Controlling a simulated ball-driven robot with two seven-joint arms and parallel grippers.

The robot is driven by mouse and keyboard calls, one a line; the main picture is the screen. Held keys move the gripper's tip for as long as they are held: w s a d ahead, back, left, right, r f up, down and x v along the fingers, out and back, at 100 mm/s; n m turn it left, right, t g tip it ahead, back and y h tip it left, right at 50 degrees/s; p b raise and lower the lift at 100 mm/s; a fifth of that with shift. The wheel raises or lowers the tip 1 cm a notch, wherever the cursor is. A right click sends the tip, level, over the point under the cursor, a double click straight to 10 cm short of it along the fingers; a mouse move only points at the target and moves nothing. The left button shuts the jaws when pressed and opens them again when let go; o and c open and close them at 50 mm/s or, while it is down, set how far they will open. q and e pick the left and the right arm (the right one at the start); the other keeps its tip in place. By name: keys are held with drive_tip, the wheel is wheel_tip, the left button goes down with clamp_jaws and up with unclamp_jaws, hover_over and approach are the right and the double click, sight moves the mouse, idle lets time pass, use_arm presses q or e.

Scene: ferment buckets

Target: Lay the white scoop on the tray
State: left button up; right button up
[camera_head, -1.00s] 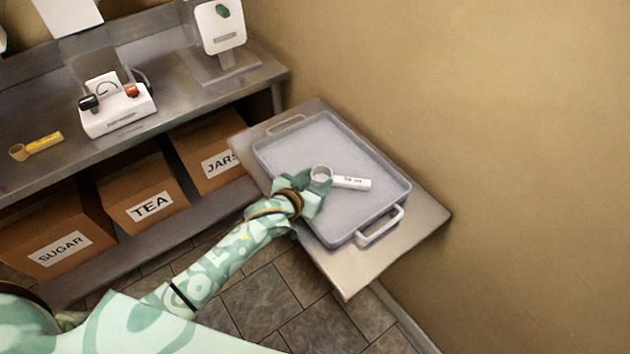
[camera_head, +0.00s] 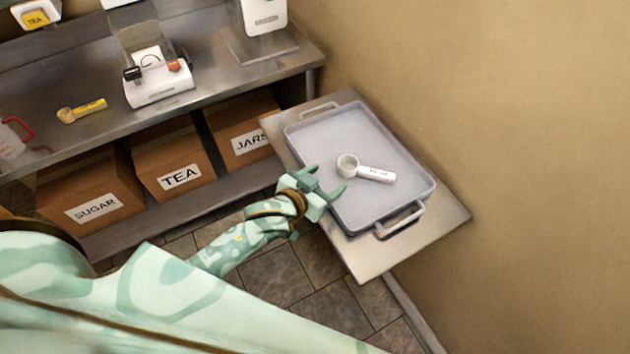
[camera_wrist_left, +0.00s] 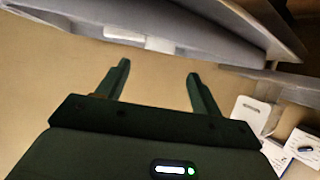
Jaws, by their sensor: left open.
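The white scoop (camera_head: 375,174) lies on the grey tray (camera_head: 412,178) in the head view, its round bowl to the left and its labelled handle to the right. The tray has raised rims and a handle at each end, and rests on a small side table. My left gripper (camera_head: 328,182) is open and empty at the tray's left edge, apart from the scoop. In the left wrist view the two dark fingers (camera_wrist_left: 158,88) stand apart with nothing between them. My right gripper is not in view.
The side table (camera_head: 372,262) stands against the tan wall. A steel bench (camera_head: 205,95) to the left holds a white device (camera_head: 158,88), a yellow scoop (camera_head: 82,110) and a red-handled jug (camera_head: 14,140). Boxes labelled SUGAR, TEA (camera_head: 180,178) and JARS sit below.

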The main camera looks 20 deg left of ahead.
use_arm(q)
drive_tip(key=shift+p+v, duration=0.35)
drive_tip(key=shift+v, duration=1.75)
